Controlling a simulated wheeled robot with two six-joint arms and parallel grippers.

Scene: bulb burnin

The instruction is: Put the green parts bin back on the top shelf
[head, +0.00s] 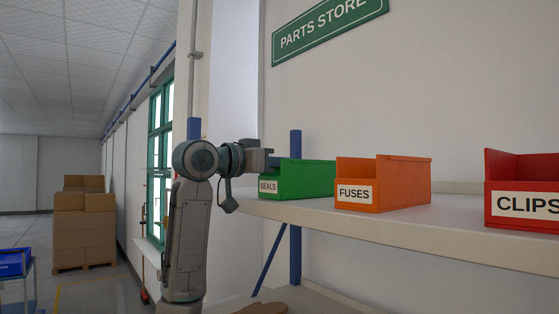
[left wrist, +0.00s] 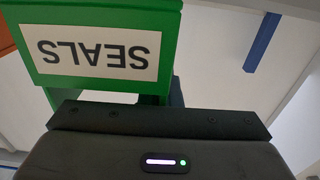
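The green parts bin (head: 305,178), labelled SEALS, is at the left end of the top shelf (head: 400,222), left of an orange bin. It looks level, with its base at about the shelf surface; I cannot tell whether it rests there fully. My left gripper (head: 266,160) is at the bin's near left upper edge and appears shut on it. In the left wrist view the bin (left wrist: 105,15) is very close, its label upside down, and a dark finger (left wrist: 176,92) lies against it. The fingertips are mostly hidden.
An orange FUSES bin (head: 385,185) stands close right of the green bin, and a red CLIPS bin (head: 520,185) farther right. A blue post (head: 295,240) stands by the shelf's left end. The PARTS STORE sign (head: 330,28) hangs above.

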